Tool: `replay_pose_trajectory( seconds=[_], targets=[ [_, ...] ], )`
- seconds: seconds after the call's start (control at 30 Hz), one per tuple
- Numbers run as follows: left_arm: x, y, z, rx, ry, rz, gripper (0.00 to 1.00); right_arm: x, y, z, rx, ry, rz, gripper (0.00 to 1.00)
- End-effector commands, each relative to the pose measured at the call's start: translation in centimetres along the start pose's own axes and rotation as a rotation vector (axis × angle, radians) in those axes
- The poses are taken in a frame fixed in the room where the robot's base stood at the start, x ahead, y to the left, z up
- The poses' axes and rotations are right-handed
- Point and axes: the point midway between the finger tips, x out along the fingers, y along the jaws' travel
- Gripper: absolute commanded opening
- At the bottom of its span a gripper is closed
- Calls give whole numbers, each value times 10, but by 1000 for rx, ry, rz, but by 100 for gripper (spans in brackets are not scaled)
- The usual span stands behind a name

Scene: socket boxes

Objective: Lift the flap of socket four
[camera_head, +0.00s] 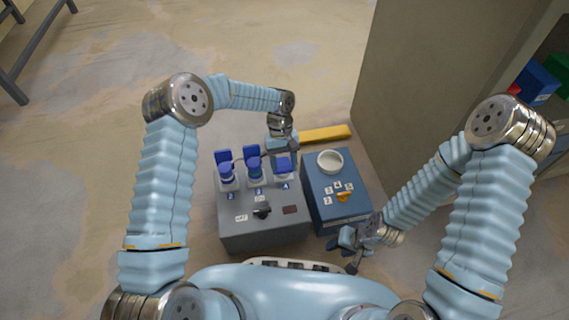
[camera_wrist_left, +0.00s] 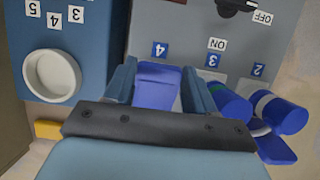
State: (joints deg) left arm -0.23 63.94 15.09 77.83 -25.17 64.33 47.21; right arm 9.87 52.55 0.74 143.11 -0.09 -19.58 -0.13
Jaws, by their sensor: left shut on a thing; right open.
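The grey socket box (camera_head: 263,232) stands in the middle of the head view, with sockets labelled 2, 3 and 4. The blue flap of socket four (camera_head: 284,168) is at the box's far right corner, beside label 4 (camera_wrist_left: 160,49). My left gripper (camera_head: 283,152) reaches it from the far side. In the left wrist view the flap (camera_wrist_left: 156,87) lies between the two fingers, and the gripper is shut on it. How far the flap is tilted is hard to tell. My right gripper (camera_head: 345,250) is open and empty at the near side of the blue box.
Sockets two and three hold blue plugs (camera_head: 226,176) (camera_head: 254,169) with raised blue flaps behind them. A black switch (camera_head: 262,210) is on the grey box. A yellow bar (camera_head: 325,134) lies behind.

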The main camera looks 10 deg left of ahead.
Motion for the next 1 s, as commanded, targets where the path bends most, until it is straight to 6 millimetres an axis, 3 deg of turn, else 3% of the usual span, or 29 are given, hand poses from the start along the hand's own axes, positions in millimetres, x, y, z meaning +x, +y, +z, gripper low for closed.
replay_pose_trajectory(
  seconds=[0.4, 1.0],
  targets=[
    [-14, 1, -9, 0, -216, 2, 0, 2, 1, 0, 0, 0, 0, 43],
    [-17, 0, -11, 0, -255, 1, 0, 4, 1, 0, 0, 1, 0, 41]
  ],
)
